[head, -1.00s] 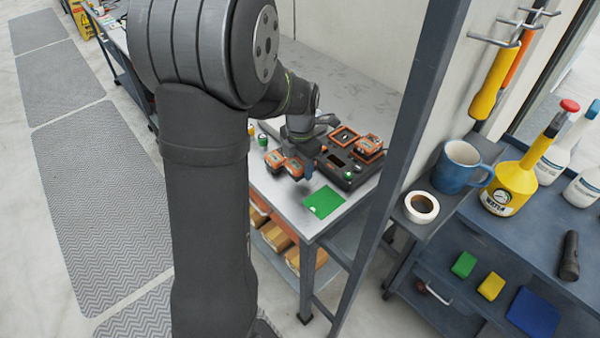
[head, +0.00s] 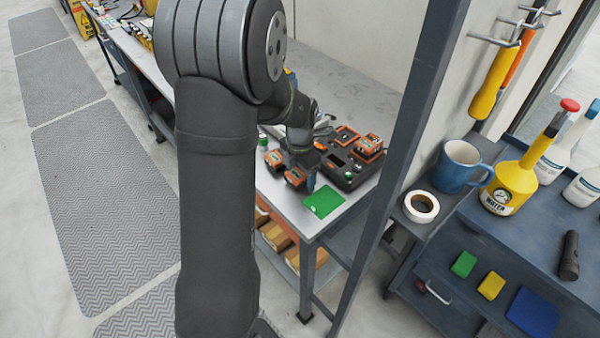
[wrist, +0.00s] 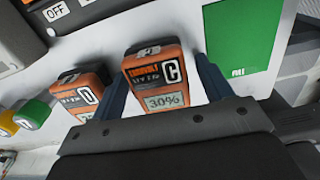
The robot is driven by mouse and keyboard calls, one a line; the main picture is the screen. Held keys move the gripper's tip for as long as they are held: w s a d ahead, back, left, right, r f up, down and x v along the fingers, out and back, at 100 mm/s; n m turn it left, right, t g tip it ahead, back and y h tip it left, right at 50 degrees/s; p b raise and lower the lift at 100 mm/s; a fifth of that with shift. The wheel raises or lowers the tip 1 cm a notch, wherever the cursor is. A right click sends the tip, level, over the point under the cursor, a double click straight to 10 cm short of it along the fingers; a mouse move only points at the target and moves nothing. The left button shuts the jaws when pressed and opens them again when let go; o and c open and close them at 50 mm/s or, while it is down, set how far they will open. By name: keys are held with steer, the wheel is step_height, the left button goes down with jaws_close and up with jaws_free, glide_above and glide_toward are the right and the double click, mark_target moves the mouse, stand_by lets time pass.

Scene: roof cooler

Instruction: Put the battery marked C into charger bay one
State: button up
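The battery marked C (wrist: 165,78), orange and black with a 30% label, stands on the bench between my gripper's fingers in the wrist view; in the head view it is the nearer battery (head: 294,179). My gripper (wrist: 163,82) is open, one blue finger on each side of C, very close to its sides. Whether they touch is hard to tell. The battery marked D (wrist: 82,95) stands just left of the left finger. The charger (head: 338,172) is dark, behind the batteries; bay numbers are not readable. An orange battery (head: 369,147) sits at its right.
A green card (head: 323,202) lies flat right of battery C, also in the wrist view (wrist: 240,45). Green and yellow knobs (wrist: 36,113) stand left of D. A dark upright post (head: 405,150) rises right of the bench. A blue mug (head: 458,165) stands on the side cart.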

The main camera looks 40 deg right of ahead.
step_height(320, 180, up, 16)
steer(key=shift+d, duration=0.3)
steer(key=shift+o, duration=0.5)
steer(key=shift+s+r, duration=0.1)
steer(key=shift+r, duration=0.65)
